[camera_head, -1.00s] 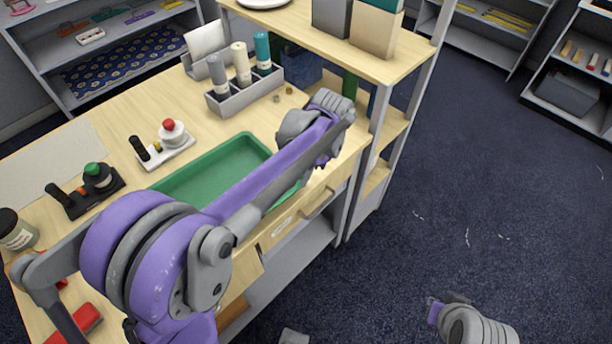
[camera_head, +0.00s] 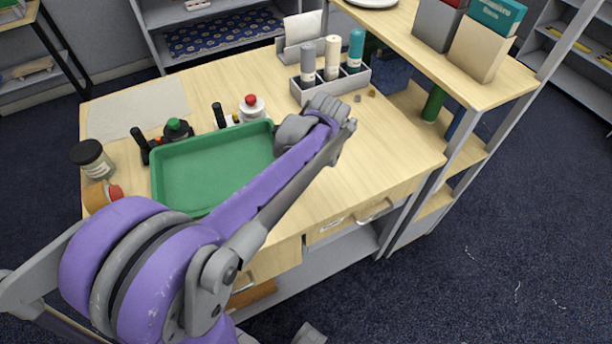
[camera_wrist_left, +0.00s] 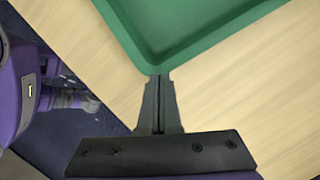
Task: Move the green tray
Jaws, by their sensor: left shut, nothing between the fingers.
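The green tray (camera_head: 190,185) lies on the wooden table, and my left arm hides its near right part in the head view. Its rim is close against the bottles behind it. In the left wrist view a corner of the tray (camera_wrist_left: 195,25) fills the top. My left gripper (camera_wrist_left: 159,80) is shut and empty, with its fingertips at that corner; I cannot tell whether they touch it. In the head view the left gripper's fingers are hidden by the arm. My right gripper is not in view.
A dark-lidded jar (camera_head: 92,160), a green-topped bottle (camera_head: 177,130) and a red-topped bottle (camera_head: 252,107) stand around the tray's left and back. A grey holder (camera_head: 330,85) with tubes stands farther back. Shelving (camera_head: 455,130) borders the right. The tabletop right of my arm is clear.

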